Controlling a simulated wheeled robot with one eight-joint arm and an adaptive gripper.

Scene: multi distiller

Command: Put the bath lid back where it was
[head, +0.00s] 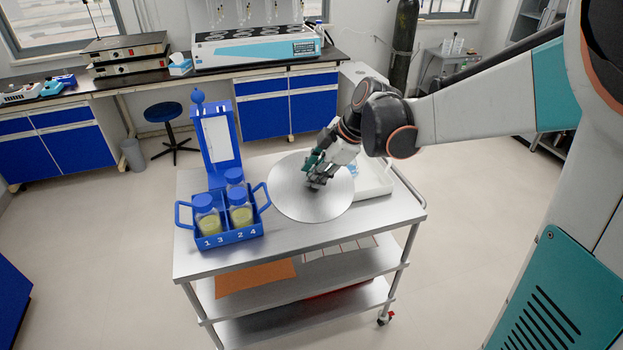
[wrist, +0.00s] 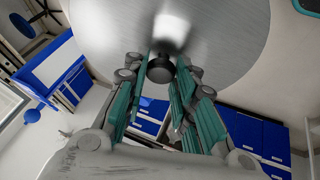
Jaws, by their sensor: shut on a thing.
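The bath lid is a round brushed-metal disc (head: 290,193) with a dark knob (wrist: 161,68), seen in the wrist view. My gripper (head: 316,180) is shut on the knob and holds the lid over the cart top. The lid also fills the upper part of the wrist view (wrist: 215,35). Its gap to the surface below cannot be judged. A white box-like unit with a light blue patch (head: 377,182) stands on the cart's right side, partly hidden by the lid and my gripper. I cannot tell whether it is the bath.
A blue carrier (head: 228,237) with several yellow-filled bottles stands at the left of the metal cart (head: 290,250). A tall blue stand (head: 215,145) rises behind it. A white and light-blue apparatus with several round places (head: 255,48) sits on the back bench. The cart's front strip is clear.

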